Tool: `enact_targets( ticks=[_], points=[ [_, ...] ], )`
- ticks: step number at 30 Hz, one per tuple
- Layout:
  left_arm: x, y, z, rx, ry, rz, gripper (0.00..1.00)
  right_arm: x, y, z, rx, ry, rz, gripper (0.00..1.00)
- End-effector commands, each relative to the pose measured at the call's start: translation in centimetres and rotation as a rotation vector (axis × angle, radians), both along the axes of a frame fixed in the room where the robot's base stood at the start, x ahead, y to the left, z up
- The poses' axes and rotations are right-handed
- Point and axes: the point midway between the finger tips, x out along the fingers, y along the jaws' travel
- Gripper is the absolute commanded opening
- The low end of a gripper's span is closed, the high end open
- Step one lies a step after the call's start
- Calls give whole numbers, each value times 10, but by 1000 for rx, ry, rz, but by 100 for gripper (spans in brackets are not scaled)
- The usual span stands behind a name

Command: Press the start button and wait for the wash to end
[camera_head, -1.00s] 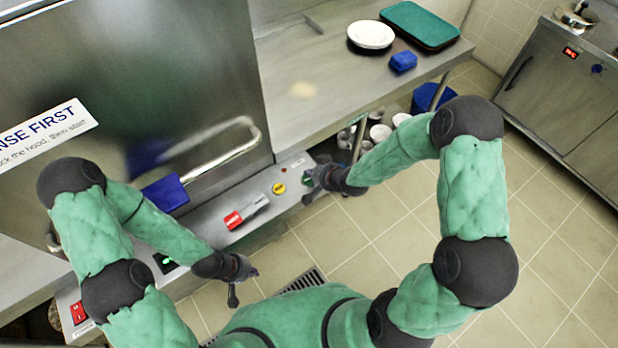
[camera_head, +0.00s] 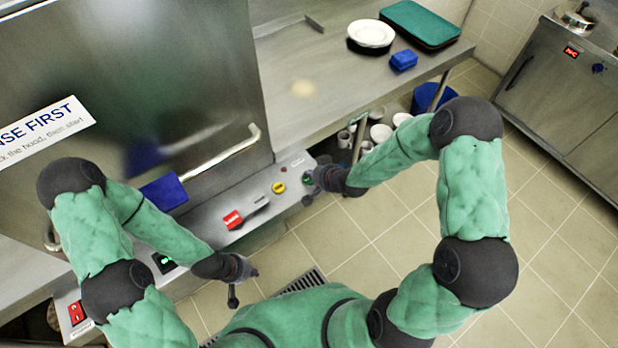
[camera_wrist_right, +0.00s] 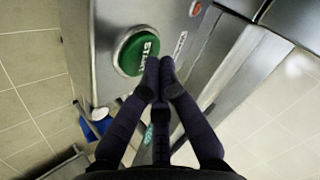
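The green START button (camera_head: 306,179) is on the right end of the steel front panel (camera_head: 230,205); it also shows large in the right wrist view (camera_wrist_right: 133,52). My right gripper (camera_head: 313,182) is beside the button, at its right. In the right wrist view its fingertips (camera_wrist_right: 162,72) are together and empty, close to the button's lower right edge; I cannot tell if they touch. The washer hood (camera_head: 140,80) with its bar handle (camera_head: 225,155) stands behind the panel. A small green-lit display (camera_head: 164,262) is too small to read. My left gripper (camera_head: 238,284) hangs before the panel, apart from it.
The right counter (camera_head: 330,75) holds a plate (camera_head: 371,34), green tray (camera_head: 422,24) and blue block (camera_head: 403,60). Cups sit below. The floor at right is clear.

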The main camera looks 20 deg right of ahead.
Motion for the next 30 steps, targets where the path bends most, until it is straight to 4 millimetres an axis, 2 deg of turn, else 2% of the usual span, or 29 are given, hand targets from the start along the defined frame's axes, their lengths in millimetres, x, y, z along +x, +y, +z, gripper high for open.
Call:
enact_targets(
  ticks=[30],
  points=[
    [0,0,-6,0,0,0,0,0,0,-7,0,0,0,0]
  ],
)
